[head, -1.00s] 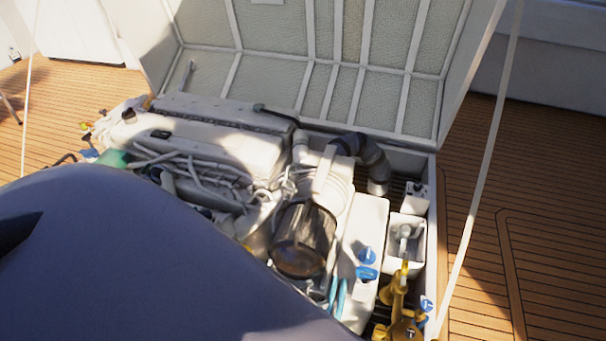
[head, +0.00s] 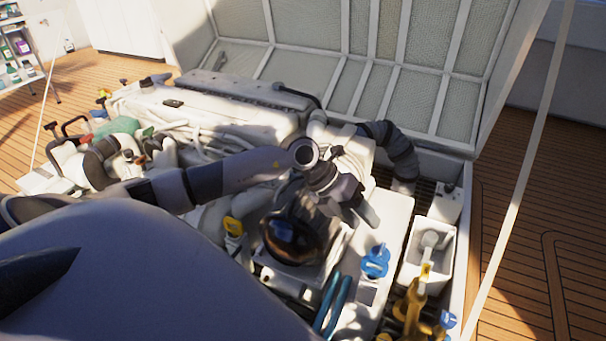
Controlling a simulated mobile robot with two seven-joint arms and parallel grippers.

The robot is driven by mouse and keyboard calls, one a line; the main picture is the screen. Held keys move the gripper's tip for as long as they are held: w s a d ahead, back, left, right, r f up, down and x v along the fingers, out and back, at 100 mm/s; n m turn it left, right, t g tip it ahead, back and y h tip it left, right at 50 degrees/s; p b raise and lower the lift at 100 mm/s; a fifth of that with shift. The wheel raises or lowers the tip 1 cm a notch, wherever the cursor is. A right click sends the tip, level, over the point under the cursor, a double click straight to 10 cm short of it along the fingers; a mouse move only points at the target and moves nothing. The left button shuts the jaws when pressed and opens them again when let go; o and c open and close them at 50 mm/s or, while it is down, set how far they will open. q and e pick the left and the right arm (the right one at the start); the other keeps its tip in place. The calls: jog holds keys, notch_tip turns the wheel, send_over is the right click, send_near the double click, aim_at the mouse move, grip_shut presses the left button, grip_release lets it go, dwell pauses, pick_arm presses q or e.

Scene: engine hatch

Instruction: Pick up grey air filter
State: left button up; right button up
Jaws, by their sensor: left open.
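A dark grey, glossy rounded canister (head: 290,240), which appears to be the air filter, sits in the engine hatch at the middle of the head view. Its upper right edge lies close to my left wrist. My left gripper (head: 362,216) hangs just to the upper right of the canister, over the white housing. Its fingers point down and right, are open, and seem to hold nothing. I cannot tell whether it touches anything. My right gripper is not in view.
The white engine block (head: 205,110) lies behind my left arm. A black bent hose (head: 393,145) stands to the right. Blue valve handles (head: 375,261) and yellow fittings (head: 412,305) are at the lower right. The raised hatch lid (head: 350,40) closes off the back.

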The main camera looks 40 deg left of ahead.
pick_arm(q)
jog(key=w+a+f+y+b, duration=0.1)
jog(key=a+y, duration=0.2)
jog(key=a, duration=0.2)
jog(key=w+a+y+b, duration=0.1)
jog(key=a+y+b, duration=0.1)
jog(key=a, duration=0.4)
jog(key=r+n+y+b, duration=0.1)
jog(key=y, duration=0.2)
send_over(302, 184)
jog(key=s+d, duration=0.2)
jog(key=shift+n, duration=0.3)
jog(key=b+x, duration=0.1)
jog(key=x, duration=0.2)
jog(key=a+b+x, duration=0.1)
jog(key=b+x, duration=0.1)
jog(key=x, duration=0.1)
jog(key=shift+s+a+f, duration=0.1)
jog(key=shift+s+a, duration=0.05)
jog(key=shift+a+f, duration=0.1)
jog(key=shift+f, duration=0.15)
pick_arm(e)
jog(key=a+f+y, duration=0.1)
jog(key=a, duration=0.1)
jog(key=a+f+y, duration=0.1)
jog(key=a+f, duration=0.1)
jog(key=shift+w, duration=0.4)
